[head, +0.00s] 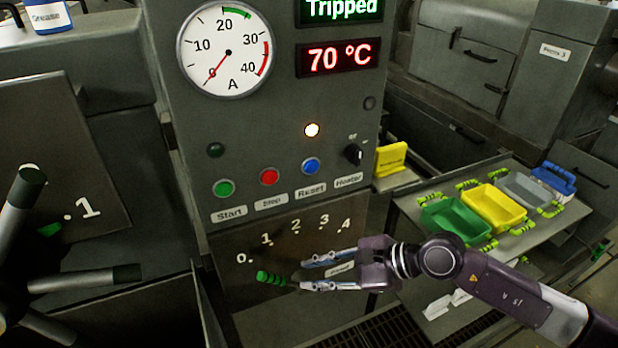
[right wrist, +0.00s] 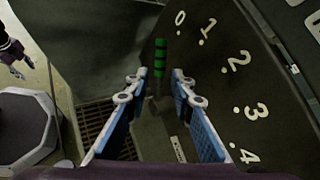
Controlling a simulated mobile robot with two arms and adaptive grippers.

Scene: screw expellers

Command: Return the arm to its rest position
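My right arm comes in from the right in the head view. My right gripper (head: 302,273) is in front of the lower panel with the 0 to 4 scale (head: 322,222). Its two fingers are apart with nothing between them. The green-gripped lever (head: 272,278) lies just beyond the fingertips, close to the 0 end. In the right wrist view the fingers (right wrist: 155,84) stand open and the green grip (right wrist: 159,57) shows past their tips, apart from them. Part of what looks like my left gripper (right wrist: 12,50) shows at the left edge there, too small to read.
The control panel (head: 290,110) rises behind the gripper, with buttons and a display reading Tripped. A spoked handwheel (head: 70,280) stands at left. A side table (head: 515,240) at right carries green (head: 455,222), yellow (head: 494,205), grey and blue bins.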

